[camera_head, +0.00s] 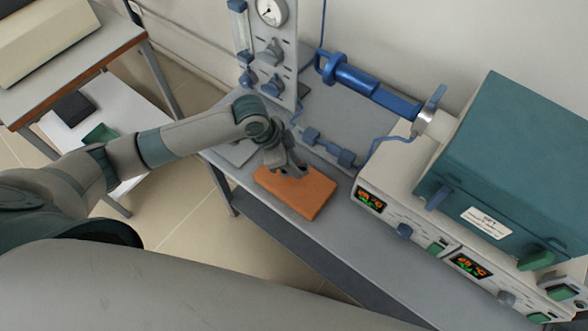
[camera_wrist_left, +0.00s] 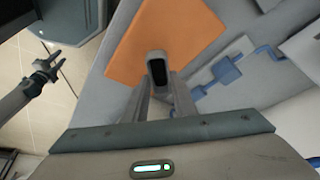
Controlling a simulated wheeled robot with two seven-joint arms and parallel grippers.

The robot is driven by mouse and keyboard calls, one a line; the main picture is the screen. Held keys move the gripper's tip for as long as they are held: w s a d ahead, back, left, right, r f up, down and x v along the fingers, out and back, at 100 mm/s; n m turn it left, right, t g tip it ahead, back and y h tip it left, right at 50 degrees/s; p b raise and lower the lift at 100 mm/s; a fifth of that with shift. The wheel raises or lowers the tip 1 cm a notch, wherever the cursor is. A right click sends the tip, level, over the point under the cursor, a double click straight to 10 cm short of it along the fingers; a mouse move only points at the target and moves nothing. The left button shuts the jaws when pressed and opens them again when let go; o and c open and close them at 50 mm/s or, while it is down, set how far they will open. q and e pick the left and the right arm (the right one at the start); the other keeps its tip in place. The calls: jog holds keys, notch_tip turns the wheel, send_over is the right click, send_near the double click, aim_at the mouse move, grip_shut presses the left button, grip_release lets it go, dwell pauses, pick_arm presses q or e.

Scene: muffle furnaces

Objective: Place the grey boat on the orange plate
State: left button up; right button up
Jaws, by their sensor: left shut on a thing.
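The orange plate (camera_head: 309,196) lies flat on the grey bench, and it also shows in the left wrist view (camera_wrist_left: 180,30). My left gripper (camera_head: 290,170) points down over the plate's back part. In the left wrist view my left gripper (camera_wrist_left: 160,95) is shut on the grey boat (camera_wrist_left: 158,70), a small grey piece with a dark hollow, seen against the plate. I cannot tell whether the boat touches the plate. In the head view the fingers mostly hide the boat. My right gripper (camera_wrist_left: 48,66) shows at the left of the wrist view, its fingers apart and empty.
A furnace with a teal top (camera_head: 510,150) stands on the bench at right. A gauge panel (camera_head: 268,50) and blue piping (camera_head: 365,82) are behind the plate. A side table (camera_head: 70,60) is at left. The bench strip in front of the furnace is clear.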

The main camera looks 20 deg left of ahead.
pick_arm(q)
jog(key=shift+f, duration=0.25)
notch_tip(320, 180, down, 3)
jog(key=shift+r+p, duration=0.1)
jog(key=shift+p, duration=0.7)
jog(key=shift+f, duration=0.35)
jog(key=shift+f, duration=0.1)
jog(key=o, duration=1)
jog(key=shift+o, duration=0.2)
